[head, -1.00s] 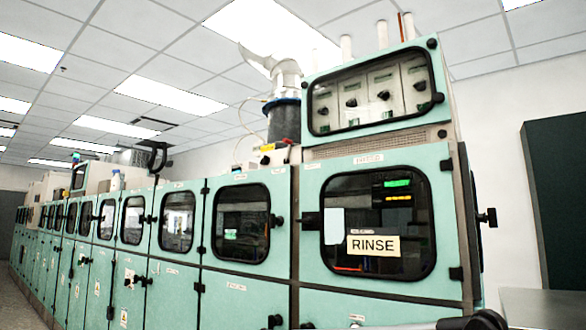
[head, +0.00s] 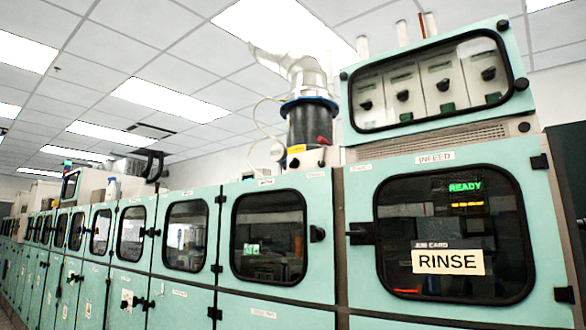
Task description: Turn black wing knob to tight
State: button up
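Several black knobs show on the pale green machine (head: 270,318), and I cannot tell which is the wing knob of the task. One black knob (head: 318,234) is on the door with the dark window, left of the RINSE panel. A black fitting (head: 361,233) sits at the left edge of the RINSE window. Further left are a small black knob (head: 153,233) and a pair of black knobs (head: 140,302) lower down. Another dark part is cut off at the right picture edge. No tight marking is readable. My gripper is not in view.
The RINSE card (head: 448,262) hangs in a window below a green READY display (head: 465,187). An upper cabinet (head: 432,82) holds several small dark knobs behind glass. A blue-rimmed cylinder (head: 309,122) with a silver duct stands on top. The machine row runs far left.

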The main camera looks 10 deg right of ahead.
aim_at(294, 163)
jog(key=u, duration=1.25)
jog(key=k, duration=1.45)
jog(key=z, duration=0.4)
jog(key=i, duration=1)
